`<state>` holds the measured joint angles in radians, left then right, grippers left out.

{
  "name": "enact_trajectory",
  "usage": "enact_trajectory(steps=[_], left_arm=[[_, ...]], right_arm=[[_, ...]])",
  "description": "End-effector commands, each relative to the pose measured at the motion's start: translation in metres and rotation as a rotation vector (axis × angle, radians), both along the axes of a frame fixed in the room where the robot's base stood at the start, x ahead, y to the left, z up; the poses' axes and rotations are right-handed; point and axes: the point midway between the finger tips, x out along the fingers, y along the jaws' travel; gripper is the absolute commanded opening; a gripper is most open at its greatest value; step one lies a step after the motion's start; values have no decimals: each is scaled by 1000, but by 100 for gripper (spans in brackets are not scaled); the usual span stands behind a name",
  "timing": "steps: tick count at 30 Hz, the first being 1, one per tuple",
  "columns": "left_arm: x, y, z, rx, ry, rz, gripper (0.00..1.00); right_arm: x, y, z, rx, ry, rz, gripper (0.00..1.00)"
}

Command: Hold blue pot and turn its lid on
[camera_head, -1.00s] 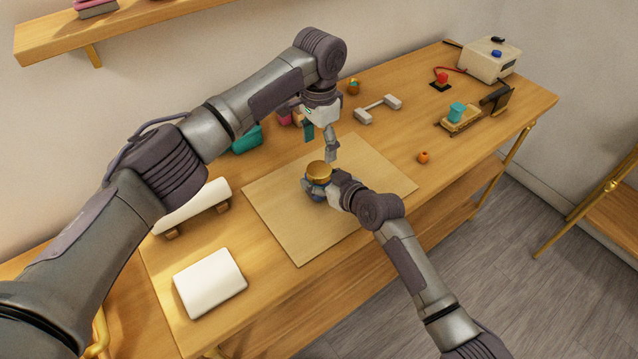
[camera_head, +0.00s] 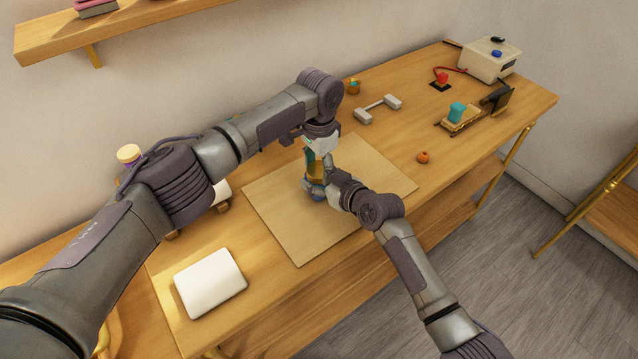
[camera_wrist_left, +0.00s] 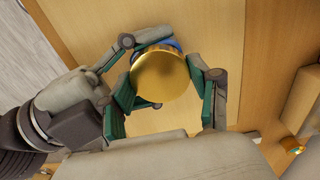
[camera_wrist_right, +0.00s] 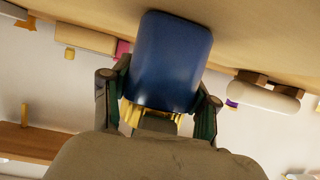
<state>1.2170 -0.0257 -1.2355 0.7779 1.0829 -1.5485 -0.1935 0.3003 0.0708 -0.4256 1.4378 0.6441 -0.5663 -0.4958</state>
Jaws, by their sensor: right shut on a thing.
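The blue pot (camera_head: 316,193) stands on the tan mat (camera_head: 285,225), with the gold lid (camera_head: 313,170) on top of it. My right gripper (camera_head: 334,190) is shut on the pot from the side; its fingers flank the blue body (camera_wrist_right: 168,65) in the right wrist view. My left gripper (camera_head: 319,166) points down over the lid. In the left wrist view the round lid top (camera_wrist_left: 160,78) lies between its open fingers (camera_wrist_left: 168,100), with a gap on the right side. Whether the left finger touches the lid, and whether the lid is seated, I cannot tell.
A white pad (camera_head: 210,283) lies at the table's front left. A grey dumbbell-shaped thing (camera_head: 378,109) and an orange bead (camera_head: 423,157) lie to the right. A teal block on a stand (camera_head: 457,112) and a white box (camera_head: 490,60) stand farther right. The mat's right part is clear.

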Motion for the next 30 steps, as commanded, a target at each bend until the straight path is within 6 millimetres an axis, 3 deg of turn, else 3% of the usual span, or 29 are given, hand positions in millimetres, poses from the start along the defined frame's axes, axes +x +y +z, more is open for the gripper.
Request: enact_trajectory(steps=[1,6,12,13,18,26,30], left_arm=[[0,0,0,0,0,0,48],[0,0,0,0,0,0,19],[0,0,0,-1,-1,-8,19],[0,0,0,-1,-1,-8,62],[0,0,0,0,0,-8,90],[-1,-1,2,-2,1,-11,90],[0,-2,15,-4,0,-12,90]], right_arm=[[0,0,0,0,0,0,0],[0,0,0,0,0,0,0],[0,0,0,0,0,0,0],[0,0,0,0,0,0,0],[0,0,0,0,0,0,0],[0,0,-1,0,1,0,0],[0,0,-1,-1,2,0,0]])
